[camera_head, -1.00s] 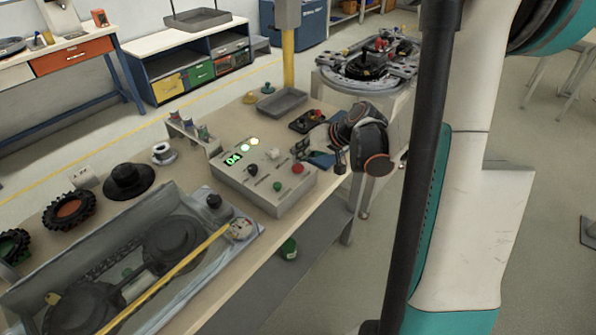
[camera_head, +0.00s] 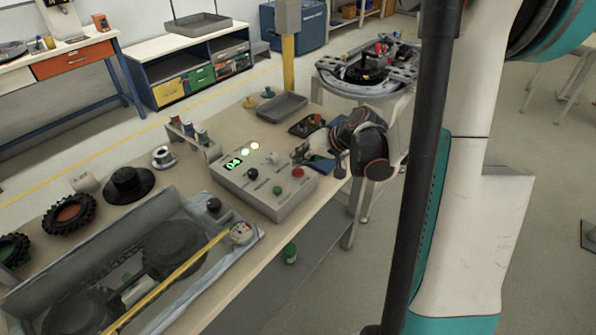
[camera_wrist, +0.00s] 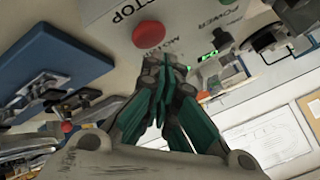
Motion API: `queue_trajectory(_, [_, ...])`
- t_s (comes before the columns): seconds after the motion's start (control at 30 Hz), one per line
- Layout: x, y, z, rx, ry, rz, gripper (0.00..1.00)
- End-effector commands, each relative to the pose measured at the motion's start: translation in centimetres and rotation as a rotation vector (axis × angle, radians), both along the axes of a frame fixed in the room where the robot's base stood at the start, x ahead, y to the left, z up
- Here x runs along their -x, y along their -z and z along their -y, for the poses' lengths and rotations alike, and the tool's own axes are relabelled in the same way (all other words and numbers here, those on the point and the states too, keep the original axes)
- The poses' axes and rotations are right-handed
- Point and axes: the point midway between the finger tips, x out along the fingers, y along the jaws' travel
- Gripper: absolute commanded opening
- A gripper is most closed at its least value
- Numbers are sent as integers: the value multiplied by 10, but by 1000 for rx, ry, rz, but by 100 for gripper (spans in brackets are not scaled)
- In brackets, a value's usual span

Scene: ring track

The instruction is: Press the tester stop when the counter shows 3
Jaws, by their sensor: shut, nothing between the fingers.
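The tester (camera_head: 262,192) is a light grey box on the workbench, with a green lit counter (camera_head: 233,163), two glowing lamps and several knobs on top. The counter's last digit is too small to read surely. The red stop button (camera_head: 298,172) is near the box's front right corner. In the wrist view the red button (camera_wrist: 149,34) sits beside the word STOP. My gripper (camera_wrist: 167,68) is shut and empty, its fingertips close to the button and just below it in that view. I cannot see contact. A green button (camera_head: 278,189) is left of the stop.
A blue-grey tray with large wheels (camera_head: 245,205) lies left of the tester. A blue plate (camera_wrist: 50,60) with clamps is close beside it on the other side. Spools (camera_head: 186,128) and a grey tray (camera_head: 282,104) stand behind. The bench's front edge is near.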

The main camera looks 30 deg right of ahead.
Motion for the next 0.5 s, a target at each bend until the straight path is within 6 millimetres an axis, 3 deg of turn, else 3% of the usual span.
queue_trajectory(0.5, [0,7,0,0,0,0,0])
